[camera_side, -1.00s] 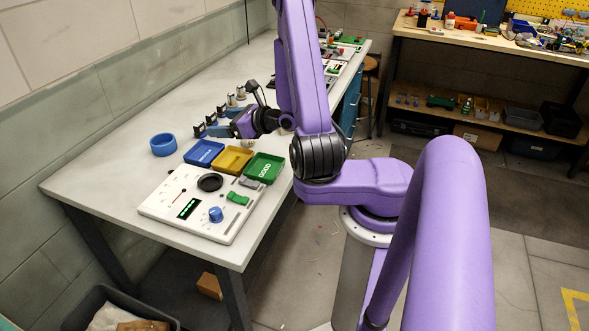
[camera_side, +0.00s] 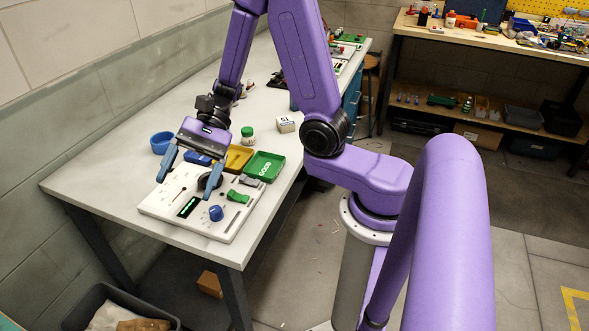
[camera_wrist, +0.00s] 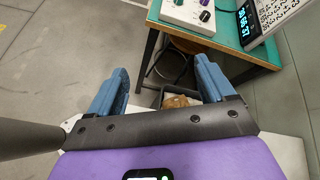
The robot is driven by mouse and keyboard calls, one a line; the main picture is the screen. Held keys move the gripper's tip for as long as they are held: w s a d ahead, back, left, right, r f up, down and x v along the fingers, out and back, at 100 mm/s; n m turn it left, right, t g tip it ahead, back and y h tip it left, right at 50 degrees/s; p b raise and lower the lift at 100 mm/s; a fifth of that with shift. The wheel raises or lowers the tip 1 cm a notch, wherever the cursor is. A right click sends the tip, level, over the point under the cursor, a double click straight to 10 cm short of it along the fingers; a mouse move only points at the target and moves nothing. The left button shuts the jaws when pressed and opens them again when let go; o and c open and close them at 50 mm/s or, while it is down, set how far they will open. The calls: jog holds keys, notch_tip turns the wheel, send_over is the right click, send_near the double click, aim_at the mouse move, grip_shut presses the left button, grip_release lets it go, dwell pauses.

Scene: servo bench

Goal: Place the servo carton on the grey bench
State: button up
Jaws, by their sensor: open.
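A small white carton (camera_side: 285,124) with dark lettering rests on the grey bench (camera_side: 110,180) near its right edge, in the side view. I take it for the servo carton, though its lettering is too small to read surely. My gripper (camera_side: 190,190) is open, fingers spread and pointing down above the white control panel (camera_side: 165,205) at the near end of the bench. It is well to the left of and nearer than the white carton. In the wrist view my gripper (camera_wrist: 162,78) shows nothing between its fingers, and the white carton is not seen.
A green-lidded jar (camera_side: 248,135) stands left of the carton. Yellow (camera_side: 238,157) and green (camera_side: 264,166) trays and a blue ring (camera_side: 161,142) sit near my gripper. A brown box (camera_side: 209,284) lies under the bench. The wrist view shows a teal-topped table (camera_wrist: 235,50).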

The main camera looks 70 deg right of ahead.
jog(key=s+d+n+h, duration=0.3)
jog(key=s+n+h, duration=0.3)
jog(key=s+n, duration=0.3)
jog(key=s+d+n+g+h, duration=0.1)
jog(key=s+d+n+h, duration=0.3)
jog(key=s+n, duration=0.4)
jog(key=n+h, duration=0.1)
jog(key=n, duration=0.4)
jog(key=shift+s+d+h, duration=0.15)
jog(key=shift+s+h, duration=0.2)
jog(key=shift+h, duration=0.05)
jog(key=n, duration=0.1)
jog(key=r+n+t, duration=0.1)
jog(key=n, duration=0.1)
jog(key=shift+s+d, duration=0.1)
jog(key=shift+s, duration=0.15)
